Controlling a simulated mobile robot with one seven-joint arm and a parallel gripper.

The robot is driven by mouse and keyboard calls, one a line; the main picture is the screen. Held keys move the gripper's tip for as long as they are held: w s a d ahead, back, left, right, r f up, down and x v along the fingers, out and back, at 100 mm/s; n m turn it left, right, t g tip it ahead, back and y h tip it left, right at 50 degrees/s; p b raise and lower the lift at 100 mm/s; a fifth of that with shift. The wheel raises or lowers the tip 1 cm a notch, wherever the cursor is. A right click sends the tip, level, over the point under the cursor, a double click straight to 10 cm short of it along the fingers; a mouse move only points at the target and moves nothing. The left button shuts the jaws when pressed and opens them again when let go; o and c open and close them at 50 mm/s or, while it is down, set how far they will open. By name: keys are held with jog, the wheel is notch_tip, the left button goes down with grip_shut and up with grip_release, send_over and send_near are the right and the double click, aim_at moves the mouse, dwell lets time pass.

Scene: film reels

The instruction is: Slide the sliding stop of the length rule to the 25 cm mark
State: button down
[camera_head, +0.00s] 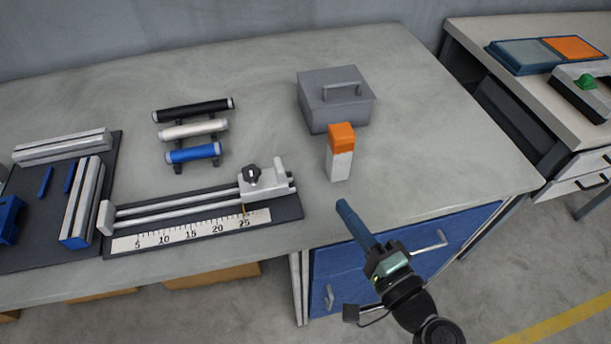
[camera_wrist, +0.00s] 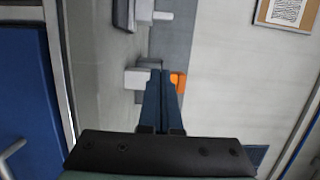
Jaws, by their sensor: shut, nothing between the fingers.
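The length rule (camera_head: 190,231) lies on the grey bench, with a white scale marked 5 to 25 along its front and two silver rails behind it. The sliding stop (camera_head: 262,184), a pale block with a black knob, sits near the right end of the rails. Its thin pointer stands at about the 25 mark; the exact reading is too small to tell. My gripper (camera_head: 343,206) is right of the rule and apart from it, above the bench's front edge. Its blue fingers are shut and empty. They also show in the wrist view (camera_wrist: 162,85).
An orange-topped white block (camera_head: 341,165) stands just behind my gripper. A grey lidded box (camera_head: 336,100) is farther back. Three rollers (camera_head: 193,130) lie behind the rule. A dark board (camera_head: 30,243) with metal bars is at left. The bench's right side is clear.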

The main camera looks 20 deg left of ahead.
aim_at(294, 198)
jog(key=x, duration=0.9)
jog(key=shift+a+r+p, duration=0.1)
jog(key=shift+a+p, duration=0.05)
jog(key=shift+p, duration=0.2)
jog(key=a, duration=0.1)
jog(key=s+a+p, duration=0.1)
jog(key=a, duration=0.1)
jog(key=shift+s+a, duration=0.35)
jog(key=shift+a, duration=0.05)
jog(key=shift+s+a, duration=0.25)
jog(key=shift+a, duration=0.15)
jog(key=shift+s, duration=0.1)
